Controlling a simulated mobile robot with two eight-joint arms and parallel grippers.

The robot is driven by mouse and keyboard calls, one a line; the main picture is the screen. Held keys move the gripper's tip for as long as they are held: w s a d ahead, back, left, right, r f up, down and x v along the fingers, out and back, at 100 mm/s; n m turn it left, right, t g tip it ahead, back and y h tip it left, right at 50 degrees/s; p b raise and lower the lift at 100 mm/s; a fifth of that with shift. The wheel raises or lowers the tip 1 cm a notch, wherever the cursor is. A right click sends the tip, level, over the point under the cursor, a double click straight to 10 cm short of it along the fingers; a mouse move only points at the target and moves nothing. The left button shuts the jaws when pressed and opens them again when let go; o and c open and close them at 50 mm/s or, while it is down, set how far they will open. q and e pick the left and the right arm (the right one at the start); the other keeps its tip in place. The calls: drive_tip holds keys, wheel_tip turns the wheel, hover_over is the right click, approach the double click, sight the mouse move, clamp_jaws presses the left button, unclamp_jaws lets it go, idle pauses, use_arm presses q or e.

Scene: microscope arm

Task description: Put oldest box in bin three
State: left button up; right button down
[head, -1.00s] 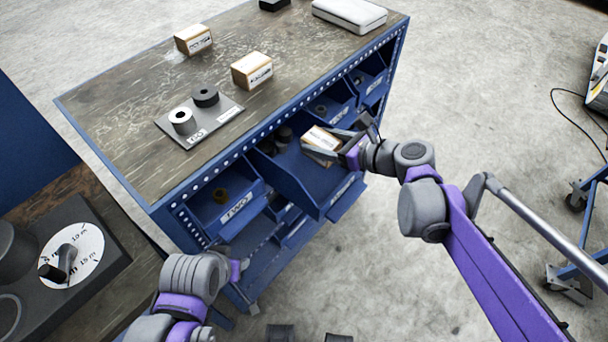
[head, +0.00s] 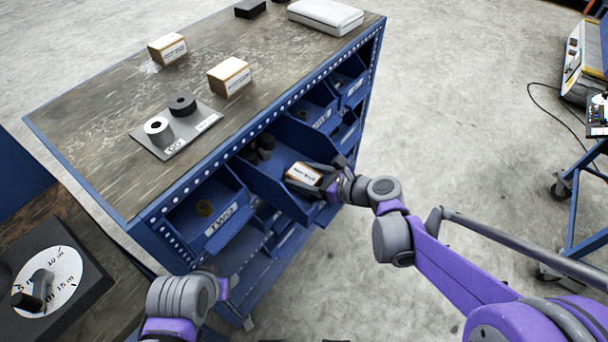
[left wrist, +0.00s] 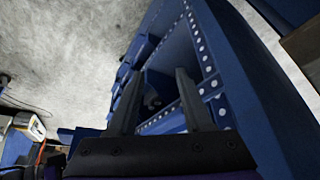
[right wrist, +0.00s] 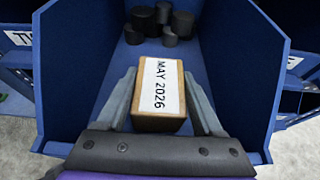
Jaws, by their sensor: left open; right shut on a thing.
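A small cardboard box (head: 303,174) with a white label is held by my right gripper (head: 318,177) inside an open blue bin (head: 284,202). In the right wrist view the label on the box (right wrist: 161,88) reads MAY 2026, and the fingers (right wrist: 163,100) are on both sides of it. This bin stands right of the one marked TWO (head: 222,220); its own label is hidden. Two other labelled boxes, one at the back (head: 167,48) and one nearer (head: 229,76), sit on the worktop. My left gripper (left wrist: 158,90) is open and empty beside the blue cabinet.
Several dark cylinders (right wrist: 160,20) stand at the back of the bin. A grey plate (head: 172,148) with two rings and a white case (head: 326,17) lie on the worktop (head: 90,120). A dial (head: 48,282) is at lower left. The floor at right has clear space.

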drive_tip(key=shift+f, duration=0.2)
drive_tip(key=shift+c, duration=0.2)
unclamp_jaws()
drive_tip(key=shift+r, duration=0.1)
drive_tip(key=shift+r, duration=0.1)
